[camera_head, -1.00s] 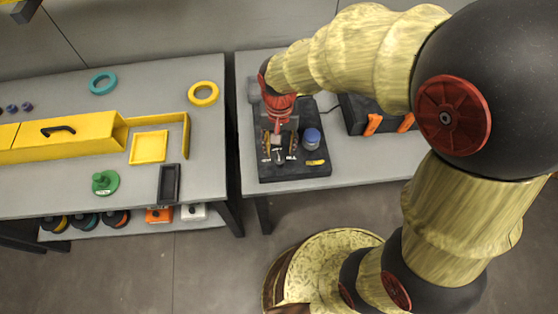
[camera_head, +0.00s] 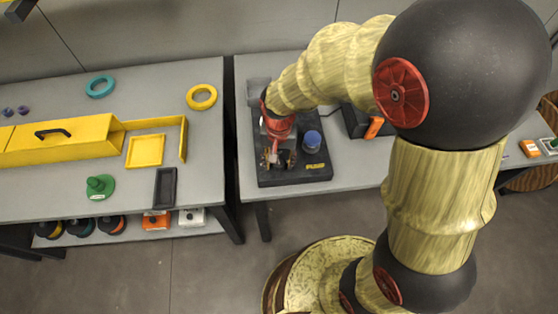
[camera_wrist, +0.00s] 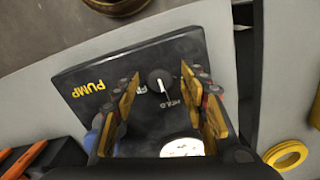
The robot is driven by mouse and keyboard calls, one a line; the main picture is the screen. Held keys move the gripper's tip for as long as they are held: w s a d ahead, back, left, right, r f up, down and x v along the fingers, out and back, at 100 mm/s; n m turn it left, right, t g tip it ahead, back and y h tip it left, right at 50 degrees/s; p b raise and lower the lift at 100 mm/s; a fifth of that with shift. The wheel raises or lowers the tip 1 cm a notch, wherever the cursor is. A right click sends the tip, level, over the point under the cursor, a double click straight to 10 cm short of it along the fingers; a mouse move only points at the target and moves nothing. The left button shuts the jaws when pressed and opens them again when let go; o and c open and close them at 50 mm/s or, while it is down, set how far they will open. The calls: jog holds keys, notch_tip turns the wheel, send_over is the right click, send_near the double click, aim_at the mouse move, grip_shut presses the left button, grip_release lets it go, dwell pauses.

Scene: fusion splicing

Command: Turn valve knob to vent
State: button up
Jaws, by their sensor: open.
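The pump unit (camera_head: 318,172) is a dark base with a yellow PUMP label, on the right-hand table in the head view; it also fills the middle of the wrist view (camera_wrist: 82,62). Its valve knob (camera_wrist: 158,80) is round and black with a white pointer line, beside partly hidden lettering. My gripper (camera_wrist: 167,92) is open, its two yellow-padded fingers on either side of the knob in the picture. I cannot tell whether they touch it. In the head view my gripper (camera_head: 278,155) is over the front of the pump unit and hides the knob.
A blue cap (camera_head: 312,140) stands on the unit close to my gripper. A dark case with orange parts (camera_head: 374,127) is to the right. A gap separates the tables.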

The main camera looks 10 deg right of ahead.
jog(key=shift+c, duration=0.4)
grip_shut()
jog(key=shift+r+n+p, duration=0.1)
jog(key=shift+n+p, duration=0.2)
jog(key=shift+n, duration=0.1)
jog(key=shift+n+p, duration=0.75)
jog(key=shift+n, duration=0.15)
jog(key=n+p, duration=0.2)
jog(key=n, duration=0.1)
jog(key=shift+r+n, duration=0.1)
jog(key=shift+n, duration=0.2)
jog(key=n+p, duration=0.3)
jog(key=n, duration=0.2)
jog(key=shift+n, duration=0.3)
jog(key=shift+c, duration=0.3)
grip_release()
